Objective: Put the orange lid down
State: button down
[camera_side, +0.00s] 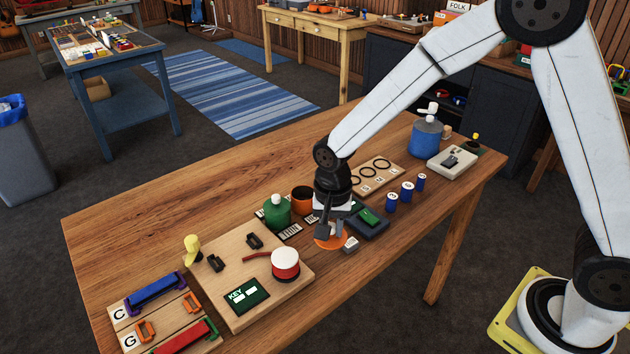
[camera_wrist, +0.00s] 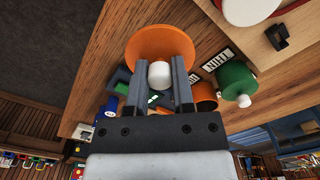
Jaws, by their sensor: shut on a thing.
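The orange lid (camera_side: 331,240) is a round disc below my gripper (camera_side: 326,226) in the side view, low over the table. In the wrist view the orange lid (camera_wrist: 160,40) lies at the fingertips, and my gripper (camera_wrist: 160,68) is shut on its white knob (camera_wrist: 159,76). Whether the lid touches the wood cannot be told. An open orange pot (camera_side: 302,200) stands behind and left of it; this pot also shows in the wrist view (camera_wrist: 206,96). A green lidded pot (camera_side: 277,211) stands left of the orange pot.
A wooden board (camera_side: 215,285) with a red-and-white round container (camera_side: 285,264) is at left. A dark device (camera_side: 366,224) and a small white block (camera_side: 350,245) are close on the right. Several blue cylinders (camera_side: 407,190) stand further right. Bare wood lies in front of the lid.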

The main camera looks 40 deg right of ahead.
send_over(312, 256)
jog(key=shift+s+f, duration=0.15)
jog(key=shift+f, duration=1.15)
jog(key=shift+s+f, duration=0.15)
jog(key=shift+f, duration=1.15)
jog(key=shift+w+f, duration=0.1)
jog(key=shift+f, duration=0.05)
jog(key=shift+w+f, duration=0.15)
jog(key=shift+f, duration=1.55)
jog(key=shift+f, duration=0.15)
jog(key=shift+c, duration=2.4)
grip_release()
jog(key=shift+r, duration=0.2)
